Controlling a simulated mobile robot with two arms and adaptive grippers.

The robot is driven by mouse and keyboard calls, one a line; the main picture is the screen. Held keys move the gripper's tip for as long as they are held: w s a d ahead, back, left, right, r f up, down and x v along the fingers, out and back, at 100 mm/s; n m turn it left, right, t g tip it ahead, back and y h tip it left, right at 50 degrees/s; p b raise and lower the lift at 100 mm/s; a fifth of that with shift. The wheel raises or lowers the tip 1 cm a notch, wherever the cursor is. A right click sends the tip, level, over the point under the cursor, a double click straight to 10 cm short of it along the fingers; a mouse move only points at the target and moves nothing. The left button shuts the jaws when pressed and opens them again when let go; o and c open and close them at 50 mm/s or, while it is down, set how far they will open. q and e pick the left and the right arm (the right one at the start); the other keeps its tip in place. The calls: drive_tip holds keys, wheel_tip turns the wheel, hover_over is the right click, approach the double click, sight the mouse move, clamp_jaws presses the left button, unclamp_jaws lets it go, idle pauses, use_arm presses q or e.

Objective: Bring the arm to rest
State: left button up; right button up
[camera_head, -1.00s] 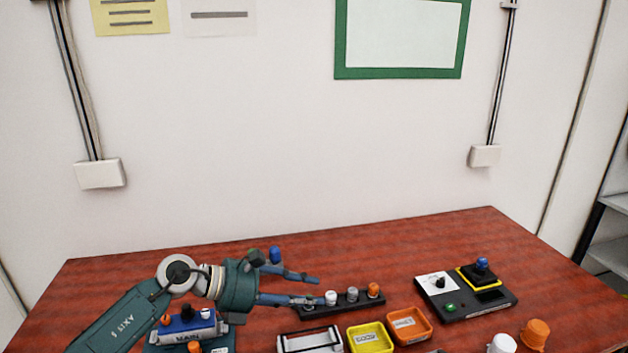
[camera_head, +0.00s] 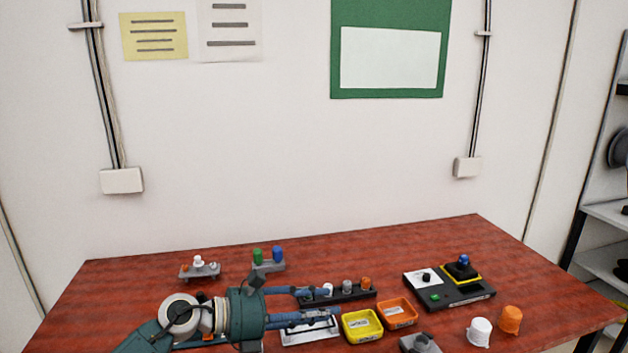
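My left arm comes in from the bottom left, low over the red-brown table (camera_head: 130,280). Its dark green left gripper (camera_head: 332,302) points right, with its two blue-grey fingers apart and nothing visible between them. The fingers overlap the black rack (camera_head: 350,294) with white, grey and orange knobs and the white-framed tray (camera_head: 312,335) in the picture; I cannot tell whether they touch either. My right gripper is not in view.
A yellow bin (camera_head: 362,326), an orange bin (camera_head: 397,313) and a black-and-white control box (camera_head: 450,290) lie to the right. White (camera_head: 479,332) and orange (camera_head: 510,319) cups stand near the right front. Small grey stands (camera_head: 200,272) with knobs are at the back left.

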use_arm(q)
drive_tip(key=a+r+n+t+y, duration=0.1)
drive_tip(key=a+r+n+t, duration=0.1)
drive_tip(key=r+n+t, duration=0.35)
drive_tip(key=a+r+n+t, duration=0.2)
drive_tip(key=n+t, duration=0.4)
drive_tip(key=n, duration=0.5)
drive_tip(key=a+f+n+t+y, duration=0.2)
drive_tip(key=a+f+n+y, duration=0.4)
drive_tip(key=a+n+y, duration=0.4)
drive_tip(key=s+a+f+n+g+y, duration=0.6)
drive_tip(key=s+f+n, duration=0.4)
drive_tip(key=f, duration=0.4)
drive_tip(key=s+a+f+n+g+h, duration=0.1)
drive_tip(key=s+f+n+g, duration=0.35)
drive_tip(key=s, duration=0.75)
drive_tip(key=s+a+f+n+g+h, duration=0.15)
drive_tip(key=s+f+g, duration=0.5)
drive_tip(key=s, duration=0.65)
wheel_tip(320, 180, down, 29)
drive_tip(key=s+d, duration=0.1)
drive_tip(key=s, duration=0.1)
drive_tip(key=s+a+f+g, duration=0.1)
drive_tip(key=s+a+f, duration=0.2)
drive_tip(key=s+f, duration=1.2)
drive_tip(key=shift+s+f, duration=0.35)
drive_tip(key=shift+s, duration=0.7)
